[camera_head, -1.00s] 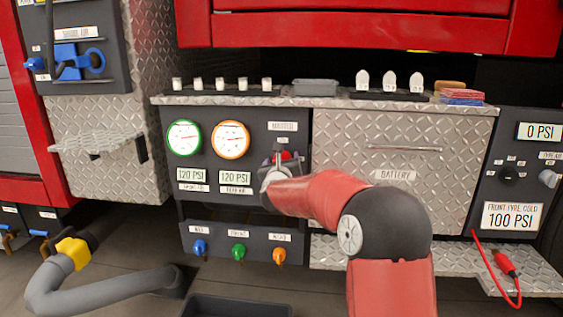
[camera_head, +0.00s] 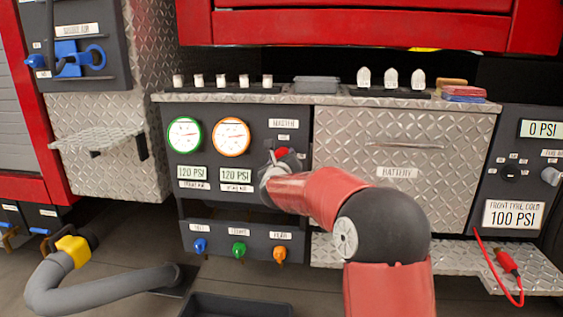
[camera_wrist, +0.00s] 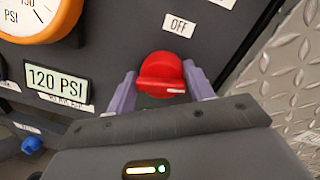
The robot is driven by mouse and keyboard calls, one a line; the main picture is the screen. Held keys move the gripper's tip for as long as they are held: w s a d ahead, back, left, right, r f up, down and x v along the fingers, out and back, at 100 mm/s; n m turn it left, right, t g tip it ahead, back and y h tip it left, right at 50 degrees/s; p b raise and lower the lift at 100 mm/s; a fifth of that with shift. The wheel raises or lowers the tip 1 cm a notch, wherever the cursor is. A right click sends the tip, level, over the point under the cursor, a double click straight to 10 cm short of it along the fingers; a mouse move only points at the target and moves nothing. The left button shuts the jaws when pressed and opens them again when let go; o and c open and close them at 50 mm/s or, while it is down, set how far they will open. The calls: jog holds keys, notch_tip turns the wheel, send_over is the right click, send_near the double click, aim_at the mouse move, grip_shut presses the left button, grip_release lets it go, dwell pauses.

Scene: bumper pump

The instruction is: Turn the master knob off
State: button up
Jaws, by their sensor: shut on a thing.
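The red master knob (camera_wrist: 162,70) sits on the dark panel, below a label reading OFF (camera_wrist: 179,25) in the wrist view. Its white mark is at the right end of its ridge, pointing away from that label. In the head view the knob (camera_head: 282,152) shows just past my gripper, under the MASTER label (camera_head: 284,123). My gripper (camera_wrist: 160,85) has one grey-purple finger on each side of the knob and is shut on it. The finger contact at the knob's lower sides is partly hidden by the gripper body.
Green (camera_head: 184,135) and orange (camera_head: 231,137) gauges and 120 PSI displays are left of the knob. Blue, green and orange knobs (camera_head: 239,250) line the lower panel. A metal battery drawer (camera_head: 400,150) stands right. A shelf (camera_head: 320,101) with small items runs above.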

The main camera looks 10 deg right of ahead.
jog(key=n, duration=0.3)
jog(key=shift+d+r, duration=0.1)
jog(key=shift+r, duration=0.05)
jog(key=n+p, duration=0.1)
jog(key=n, duration=0.2)
jog(key=shift+n+g+h+p, duration=0.3)
jog(key=shift+n, duration=0.1)
jog(key=n+p, duration=0.2)
jog(key=n, duration=0.2)
jog(key=shift+w+n+h+p, duration=0.1)
jog(key=shift+n+h+p, duration=0.5)
jog(key=shift+n, duration=0.9)
jog(key=shift+a, duration=0.2)
jog(key=o, duration=0.9)
jog(key=shift+f, duration=0.2)
